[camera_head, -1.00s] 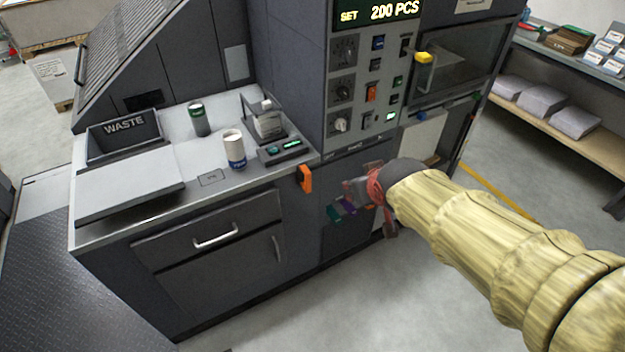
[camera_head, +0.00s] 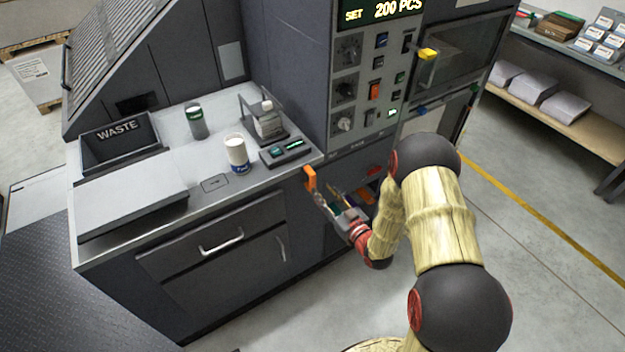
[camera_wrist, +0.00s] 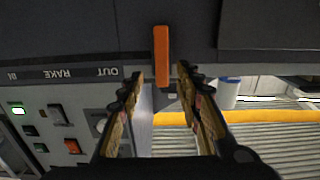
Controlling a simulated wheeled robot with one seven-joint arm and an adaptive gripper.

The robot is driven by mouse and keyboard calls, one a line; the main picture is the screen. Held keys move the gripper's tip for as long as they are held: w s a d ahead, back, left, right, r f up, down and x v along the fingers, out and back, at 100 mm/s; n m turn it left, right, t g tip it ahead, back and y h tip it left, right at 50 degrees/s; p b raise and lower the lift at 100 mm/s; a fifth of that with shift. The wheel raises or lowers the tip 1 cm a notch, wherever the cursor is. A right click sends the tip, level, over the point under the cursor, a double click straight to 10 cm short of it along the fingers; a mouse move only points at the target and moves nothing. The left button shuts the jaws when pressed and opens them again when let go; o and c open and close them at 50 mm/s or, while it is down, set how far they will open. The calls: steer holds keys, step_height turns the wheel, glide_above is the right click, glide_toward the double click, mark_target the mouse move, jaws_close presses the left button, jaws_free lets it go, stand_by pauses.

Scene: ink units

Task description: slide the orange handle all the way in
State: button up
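The orange handle (camera_head: 310,179) juts from the front of the dark machine, just below the worktop's right corner. In the wrist view the handle (camera_wrist: 161,52) is an upright orange bar beside the word OUT on a strip that also reads RAKE and IN, upside down. My gripper (camera_head: 321,199) is just below and right of the handle in the head view. In the wrist view its fingers are apart, with the handle's lower end in the gap between the fingertips (camera_wrist: 158,76). I see no finger pressed against it; exact depth is unclear.
The worktop holds a white cup (camera_head: 237,153), a dark green-labelled can (camera_head: 196,122), a bottle in a holder (camera_head: 267,122) and the WASTE bin (camera_head: 120,145). A control panel (camera_head: 365,85) rises behind. A drawer handle (camera_head: 221,242) sticks out left of my gripper. Open floor lies in front.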

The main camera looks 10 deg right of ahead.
mark_target(314, 182)
steer(key=shift+b+x, duration=0.8)
steer(key=shift+x, duration=2.85)
steer(key=shift+a, duration=0.15)
steer(key=shift+c, duration=1)
jaws_close()
